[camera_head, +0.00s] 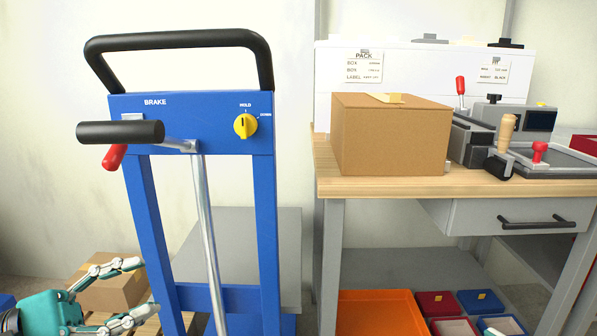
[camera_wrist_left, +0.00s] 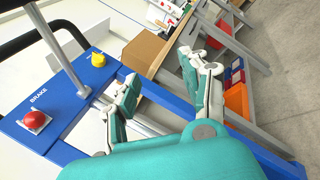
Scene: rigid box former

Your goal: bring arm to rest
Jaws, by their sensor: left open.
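My left gripper (camera_head: 136,290) is at the lower left in the head view, with its fingers spread apart and nothing between them. It also shows in the left wrist view (camera_wrist_left: 160,92), open and empty, pointing towards the blue frame of a trolley (camera_head: 262,215). In the head view it is to the left of the trolley's uprights, low down, in front of a cardboard box (camera_head: 108,288). I cannot tell whether it touches anything. My right gripper is in neither view.
The trolley has a black handle (camera_head: 180,40), a black-gripped lever (camera_head: 120,132), a red knob (camera_head: 115,156) and a yellow dial (camera_head: 245,126). A workbench (camera_head: 385,188) at the right carries a closed carton (camera_head: 390,140) and tools. An orange tray (camera_head: 380,312) and small bins stand below.

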